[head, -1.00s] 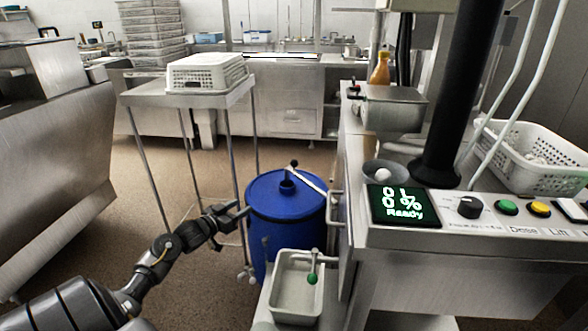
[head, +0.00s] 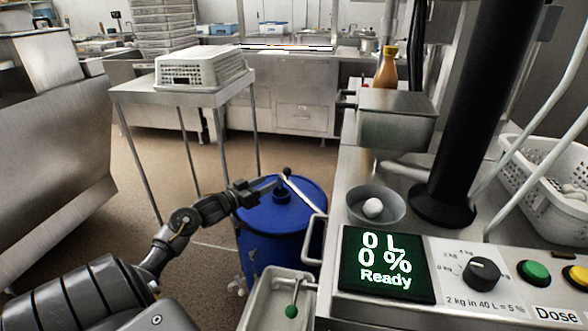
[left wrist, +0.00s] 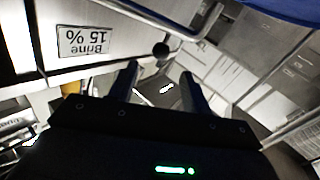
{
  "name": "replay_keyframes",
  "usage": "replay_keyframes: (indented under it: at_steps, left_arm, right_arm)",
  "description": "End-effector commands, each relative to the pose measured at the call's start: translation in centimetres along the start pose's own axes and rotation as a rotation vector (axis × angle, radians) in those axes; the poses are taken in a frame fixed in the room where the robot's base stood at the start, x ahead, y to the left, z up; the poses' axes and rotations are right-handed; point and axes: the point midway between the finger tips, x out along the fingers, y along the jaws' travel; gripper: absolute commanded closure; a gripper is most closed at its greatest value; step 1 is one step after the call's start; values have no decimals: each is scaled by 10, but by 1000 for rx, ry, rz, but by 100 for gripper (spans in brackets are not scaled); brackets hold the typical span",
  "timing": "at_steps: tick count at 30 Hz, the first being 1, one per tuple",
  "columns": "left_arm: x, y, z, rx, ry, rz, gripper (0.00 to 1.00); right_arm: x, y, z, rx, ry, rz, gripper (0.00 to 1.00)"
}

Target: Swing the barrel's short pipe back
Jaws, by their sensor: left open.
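The blue barrel (head: 262,222) stands on the floor left of the steel machine. A short pale pipe (head: 302,194) slants across its lid toward the machine and has a dark ball knob (head: 287,171) at its upper end. My left gripper (head: 272,184) is open over the lid, with its fingertips close to the knob. In the left wrist view the open fingers (left wrist: 159,82) point toward a dark round knob (left wrist: 161,50), which appears just beyond and between them. I cannot tell whether they touch it. My right gripper is not in view.
The machine's display (head: 386,267) reads 0 L, 0 %, Ready. A steel table (head: 180,98) carries a white basket (head: 200,70). A "Brine 15 %" label (left wrist: 85,41) shows upside down.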

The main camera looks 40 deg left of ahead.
Motion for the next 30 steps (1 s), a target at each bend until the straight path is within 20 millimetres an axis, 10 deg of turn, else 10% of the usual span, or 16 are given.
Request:
replay_keyframes:
  at_steps: [19, 30]
  left_arm:
    - [93, -1, 0, 0, 2, -2, 51]
    - [107, -1, 0, 2, 0, -2, 51]
  right_arm:
    - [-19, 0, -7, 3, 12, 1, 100]
    - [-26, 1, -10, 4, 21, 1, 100]
